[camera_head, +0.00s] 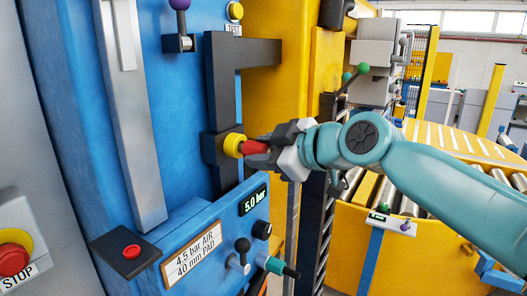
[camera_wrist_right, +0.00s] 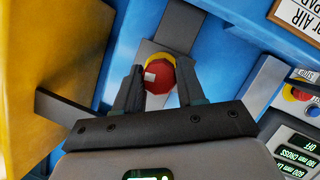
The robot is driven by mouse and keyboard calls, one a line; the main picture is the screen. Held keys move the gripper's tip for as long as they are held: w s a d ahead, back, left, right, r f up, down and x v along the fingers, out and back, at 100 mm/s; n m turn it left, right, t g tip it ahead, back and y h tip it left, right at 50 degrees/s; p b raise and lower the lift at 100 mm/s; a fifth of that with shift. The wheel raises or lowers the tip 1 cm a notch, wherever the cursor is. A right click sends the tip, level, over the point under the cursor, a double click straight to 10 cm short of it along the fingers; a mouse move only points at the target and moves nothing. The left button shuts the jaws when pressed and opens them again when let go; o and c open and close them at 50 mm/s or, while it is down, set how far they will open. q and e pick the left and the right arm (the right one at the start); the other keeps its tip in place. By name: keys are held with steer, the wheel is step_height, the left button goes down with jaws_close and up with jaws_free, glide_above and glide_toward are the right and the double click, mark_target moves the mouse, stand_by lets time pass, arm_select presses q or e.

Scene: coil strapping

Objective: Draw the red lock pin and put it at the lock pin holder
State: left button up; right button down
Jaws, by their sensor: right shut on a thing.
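The red lock pin (camera_head: 255,147) sticks out of a yellow collar (camera_head: 233,145) on a dark grey bracket on the blue machine. My right gripper (camera_head: 273,144) is shut on the pin's outer end, coming from the right. In the right wrist view the round red pin end (camera_wrist_right: 159,76) lies between the two dark fingers of my right gripper (camera_wrist_right: 158,88), with the yellow collar (camera_wrist_right: 166,58) right behind it. I cannot pick out the lock pin holder for sure. My left gripper is not in view.
A red stop button (camera_head: 14,258) is at far left. A roller conveyor (camera_head: 420,204) lies behind my right arm.

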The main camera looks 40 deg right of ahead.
steer(key=s+d+b, duration=0.2)
steer(key=s+b, duration=0.2)
steer(key=s, duration=0.2)
steer(key=shift+d, duration=0.25)
steer(key=shift+s, duration=0.15)
stand_by(0.7)
